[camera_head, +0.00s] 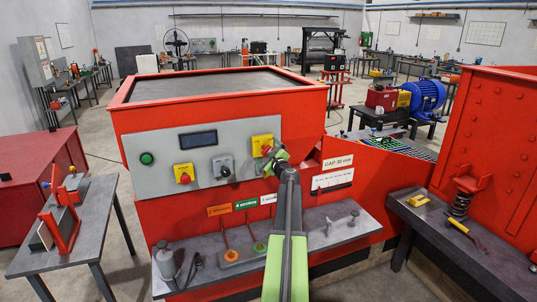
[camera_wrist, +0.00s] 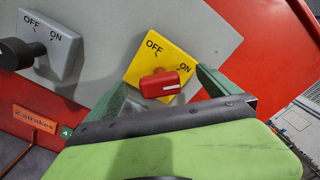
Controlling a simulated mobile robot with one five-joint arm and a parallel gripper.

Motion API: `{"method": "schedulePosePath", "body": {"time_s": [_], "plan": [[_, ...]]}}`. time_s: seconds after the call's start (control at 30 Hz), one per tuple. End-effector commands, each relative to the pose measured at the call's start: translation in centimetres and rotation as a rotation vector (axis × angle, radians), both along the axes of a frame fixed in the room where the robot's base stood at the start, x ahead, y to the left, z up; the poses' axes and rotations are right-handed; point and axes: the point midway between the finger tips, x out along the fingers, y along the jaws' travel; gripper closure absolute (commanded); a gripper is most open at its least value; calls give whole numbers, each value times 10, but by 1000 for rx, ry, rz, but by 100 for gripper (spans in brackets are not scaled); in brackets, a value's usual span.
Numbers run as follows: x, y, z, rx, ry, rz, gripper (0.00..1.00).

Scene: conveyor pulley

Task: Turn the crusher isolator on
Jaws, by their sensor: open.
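The grey control panel (camera_head: 205,143) on the red machine carries two yellow isolators, a left one (camera_head: 181,168) and a right one (camera_head: 262,139), with a grey switch (camera_head: 222,160) between them. No plate naming the crusher is legible. In the wrist view the right yellow isolator (camera_wrist: 176,45), marked OFF and ON, has a red handle (camera_wrist: 163,82) with a white mark. My gripper (camera_head: 277,157) is at this isolator. Its open green fingers (camera_wrist: 160,88) are on either side of the red handle. I cannot tell whether they touch it. The grey switch (camera_wrist: 67,48) is further left.
A green button (camera_head: 147,158) and a dark display (camera_head: 198,140) are on the panel. A sloping red guard (camera_head: 375,165) is right of my gripper.

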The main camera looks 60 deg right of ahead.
Motion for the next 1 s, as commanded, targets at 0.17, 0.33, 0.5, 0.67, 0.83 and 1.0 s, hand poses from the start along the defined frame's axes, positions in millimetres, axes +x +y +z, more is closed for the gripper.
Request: {"method": "schedulePosePath", "body": {"time_s": [0.17,0.33,0.5,0.67,0.83,1.0], "plan": [[-9,7,0,0,-1,-1,0],[-25,19,0,0,0,0,0],[-40,31,0,0,0,-1,0],[-54,41,0,0,0,0,0],[-56,42,0,0,-1,1,0],[-56,42,0,0,0,0,0]]}}
